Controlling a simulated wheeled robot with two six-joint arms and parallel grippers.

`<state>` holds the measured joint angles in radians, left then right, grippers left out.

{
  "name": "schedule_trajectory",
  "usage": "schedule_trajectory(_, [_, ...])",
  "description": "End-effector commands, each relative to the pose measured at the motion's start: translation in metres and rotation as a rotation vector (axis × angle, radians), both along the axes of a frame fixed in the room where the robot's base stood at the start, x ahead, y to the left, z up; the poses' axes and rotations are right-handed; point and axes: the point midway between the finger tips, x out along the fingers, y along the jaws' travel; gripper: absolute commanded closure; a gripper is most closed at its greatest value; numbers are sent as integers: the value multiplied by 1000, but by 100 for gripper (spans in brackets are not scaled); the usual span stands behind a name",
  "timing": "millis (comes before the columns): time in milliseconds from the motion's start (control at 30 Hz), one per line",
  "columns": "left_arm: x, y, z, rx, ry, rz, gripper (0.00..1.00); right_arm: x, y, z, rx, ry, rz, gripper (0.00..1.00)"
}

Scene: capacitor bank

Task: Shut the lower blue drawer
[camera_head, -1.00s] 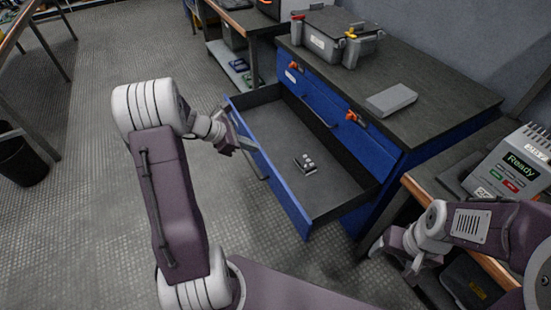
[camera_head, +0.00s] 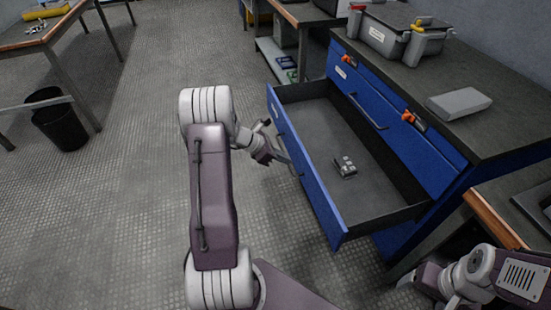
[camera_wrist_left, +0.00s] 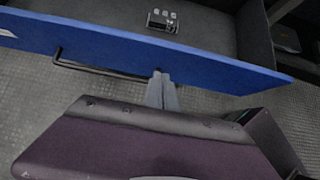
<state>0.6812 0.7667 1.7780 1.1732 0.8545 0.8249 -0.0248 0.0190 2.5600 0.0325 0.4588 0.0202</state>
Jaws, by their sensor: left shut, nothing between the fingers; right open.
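The lower blue drawer (camera_head: 316,192) stands pulled well out of the blue cabinet (camera_head: 425,160), with a small dark block with light buttons (camera_head: 344,167) on its floor. Its front panel (camera_wrist_left: 110,45) and dark bar handle (camera_wrist_left: 95,69) fill the upper part of the left wrist view. My left gripper (camera_head: 284,158) is shut and empty at the outer side of the front, fingertips (camera_wrist_left: 161,76) close to the panel's lower edge near one handle end; I cannot tell if they touch. My right gripper (camera_head: 424,284) is open at the lower right, away from the drawer.
A grey case (camera_head: 392,32) and a light grey box (camera_head: 459,103) sit on the cabinet top. An upper blue drawer (camera_head: 384,115) is shut. A wood-edged bench (camera_head: 497,218) stands at the right. A black bin (camera_head: 60,122) is far left; the floor between is clear.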

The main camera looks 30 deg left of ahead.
Motion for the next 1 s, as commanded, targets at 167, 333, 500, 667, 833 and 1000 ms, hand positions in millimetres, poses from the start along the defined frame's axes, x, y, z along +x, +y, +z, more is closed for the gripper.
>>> schedule_trajectory(167, [22, -19, -17, 2, -3, -5, 100, 0, 0, -19, 0, 0, 0, 24])
schedule_trajectory(333, [37, -31, -15, 2, -2, -1, 100, 0, 0, -25, 0, 0, 0, 24])
schedule_trajectory(500, [41, -35, -13, 2, -1, 1, 100, 0, 0, -25, 0, 0, 0, 24])
schedule_trajectory(667, [41, -35, -13, 2, -1, 1, 100, 0, 0, -25, 0, 0, 0, 24])
schedule_trajectory(833, [42, -36, -12, 1, -1, 0, 100, 0, 0, -24, 0, 0, 0, 24])
schedule_trajectory(1000, [53, -46, -11, 0, 0, -3, 100, 0, 0, -16, 0, 0, 0, 24])
